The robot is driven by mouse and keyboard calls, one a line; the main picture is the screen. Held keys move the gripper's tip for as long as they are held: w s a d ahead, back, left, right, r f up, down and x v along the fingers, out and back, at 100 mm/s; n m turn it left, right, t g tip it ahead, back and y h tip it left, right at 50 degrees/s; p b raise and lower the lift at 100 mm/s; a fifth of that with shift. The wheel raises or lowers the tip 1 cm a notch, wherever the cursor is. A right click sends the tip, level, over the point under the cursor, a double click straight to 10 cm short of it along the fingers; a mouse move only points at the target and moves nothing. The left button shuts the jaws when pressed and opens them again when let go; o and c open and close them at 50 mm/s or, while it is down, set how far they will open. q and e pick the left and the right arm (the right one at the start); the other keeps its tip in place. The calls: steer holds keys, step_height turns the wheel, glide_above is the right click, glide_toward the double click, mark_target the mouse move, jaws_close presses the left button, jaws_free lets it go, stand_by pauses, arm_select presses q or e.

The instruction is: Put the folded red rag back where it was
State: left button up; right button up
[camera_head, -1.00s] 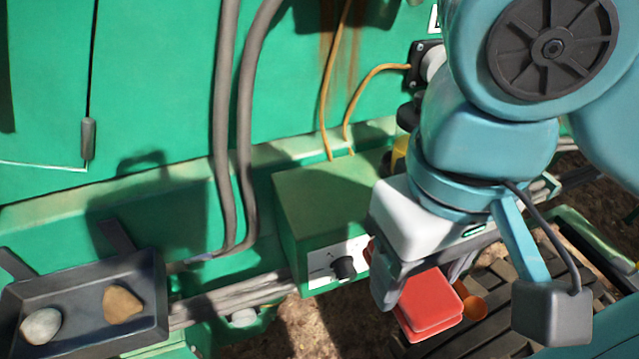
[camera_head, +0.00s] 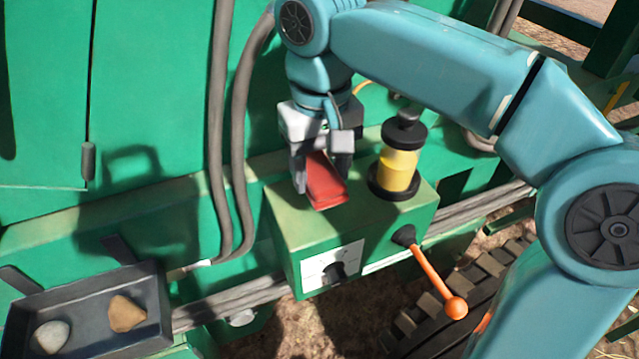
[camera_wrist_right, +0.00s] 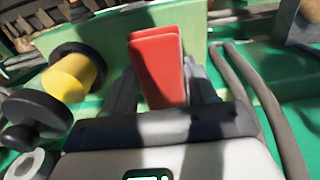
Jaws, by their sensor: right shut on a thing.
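The folded red rag (camera_head: 326,184) is between the fingers of my right gripper (camera_head: 325,172), which is shut on it. The rag is over the top of the green control box (camera_head: 290,222), near its left part. I cannot tell whether the rag touches the box top. In the right wrist view the rag (camera_wrist_right: 158,68) stands out between the two dark fingers (camera_wrist_right: 160,95), with the green box top (camera_wrist_right: 112,40) beyond it. My left gripper is not in view.
A yellow and black cylinder (camera_head: 398,170) stands on the box just right of the rag. An orange lever (camera_head: 432,275) and a black knob (camera_head: 338,270) are on the box's front. Grey hoses (camera_head: 243,130) run down at the left. A dark tray (camera_head: 75,325) holds two stones.

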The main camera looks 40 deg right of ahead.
steer(key=shift+s+f, duration=0.2)
steer(key=shift+f, duration=0.6)
step_height(320, 180, down, 3)
steer(key=shift+r, duration=0.15)
steer(key=shift+w+f+p, duration=0.2)
steer(key=shift+w+p, duration=0.05)
steer(key=shift+p, duration=0.05)
steer(key=shift+w+f, duration=0.15)
steer(key=shift+f, duration=0.1)
steer(key=shift+s, duration=0.2)
steer(key=o, duration=0.9)
steer(key=shift+w+f, duration=0.15)
steer(key=shift+o, duration=0.2)
